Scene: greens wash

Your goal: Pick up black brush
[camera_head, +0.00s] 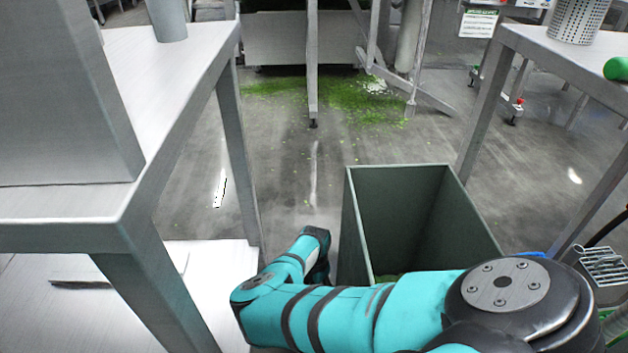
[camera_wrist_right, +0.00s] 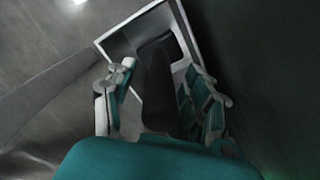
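In the right wrist view, a dark elongated thing (camera_wrist_right: 157,88), which looks like the black brush, lies between the two fingers of my right gripper (camera_wrist_right: 163,97). Its far end overlaps a grey, white-edged frame or tray (camera_wrist_right: 112,42). The fingers stand apart on either side of it, with a gap on the left; contact on the right is hard to judge in the dark picture. My left gripper is not in view.
A tall grey-green open bin (camera_head: 350,222) stands just beyond my right arm. A metal table (camera_head: 190,65) is on the left, another (camera_head: 560,52) on the right. Green scraps (camera_head: 345,100) litter the floor at the back. Open floor (camera_head: 290,165) lies between the tables.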

